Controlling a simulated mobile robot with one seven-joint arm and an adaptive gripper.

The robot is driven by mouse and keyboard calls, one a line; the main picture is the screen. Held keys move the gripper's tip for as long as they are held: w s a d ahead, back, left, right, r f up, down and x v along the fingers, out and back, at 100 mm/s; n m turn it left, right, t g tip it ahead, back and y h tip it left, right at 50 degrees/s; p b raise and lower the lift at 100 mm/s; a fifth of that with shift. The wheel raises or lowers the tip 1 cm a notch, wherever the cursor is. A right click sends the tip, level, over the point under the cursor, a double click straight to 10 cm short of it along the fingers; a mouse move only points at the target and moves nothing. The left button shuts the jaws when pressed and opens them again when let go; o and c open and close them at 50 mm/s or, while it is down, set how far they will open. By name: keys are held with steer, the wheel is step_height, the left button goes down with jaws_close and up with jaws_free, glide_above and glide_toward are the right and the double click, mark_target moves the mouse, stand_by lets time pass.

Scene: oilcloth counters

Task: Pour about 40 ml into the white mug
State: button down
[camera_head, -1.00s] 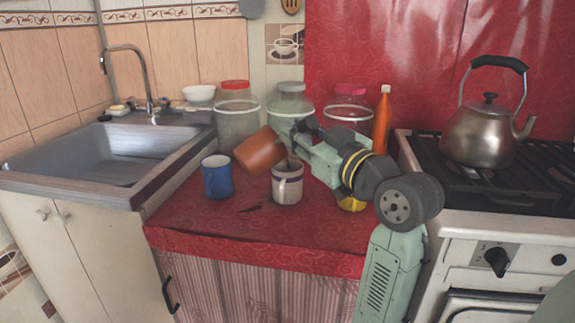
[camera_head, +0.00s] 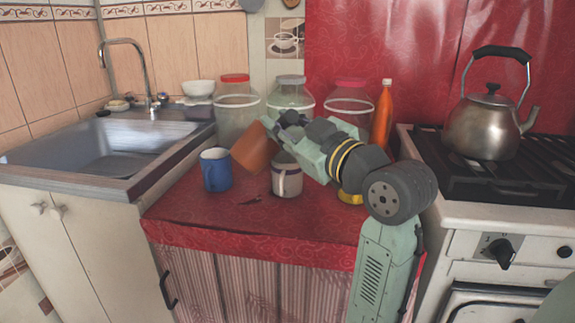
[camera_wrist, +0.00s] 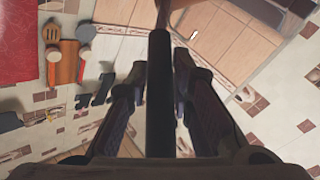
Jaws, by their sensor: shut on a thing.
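The white mug (camera_head: 285,183) stands upright on the red oilcloth counter in the head view. My gripper and arm hide part of its rim. My gripper (camera_head: 282,128) is shut on a brown vessel (camera_head: 253,148), held up and tilted just above and left of the mug. I cannot see its contents or any stream. In the wrist view, a dark upright bar (camera_wrist: 160,95), seemingly part of the held vessel, lies between my gripper's fingers (camera_wrist: 160,75).
A blue mug (camera_head: 215,170) stands close left of the white mug. Lidded jars (camera_head: 238,117) and an orange bottle (camera_head: 382,118) stand behind. The sink (camera_head: 105,150) is left; the stove with a kettle (camera_head: 487,127) is right. The counter's front (camera_head: 240,222) is mostly clear.

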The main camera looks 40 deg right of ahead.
steer(key=shift+a+n+b, duration=0.45)
steer(key=shift+a+n, duration=0.05)
steer(key=shift+n, duration=0.1)
steer(key=shift+w+a+f+n+b, duration=0.15)
steer(key=shift+a+f+n+b, duration=0.2)
steer(key=shift+a+n+b, duration=0.2)
steer(key=shift+w+a+f+n+b, duration=0.1)
steer(key=shift+a+f+n+b, duration=0.2)
steer(key=shift+a+n+b, duration=0.2)
stand_by(0.7)
steer(key=w+a+f+n+g+b, duration=0.1)
steer(key=a+f+n+b, duration=0.6)
steer(key=a+f+b, duration=0.1)
steer(key=shift+w+a+f+b, duration=0.2)
steer(key=shift+a+f+b, duration=0.15)
steer(key=shift+a, duration=0.15)
steer(key=shift+s, duration=0.15)
stand_by(1.2)
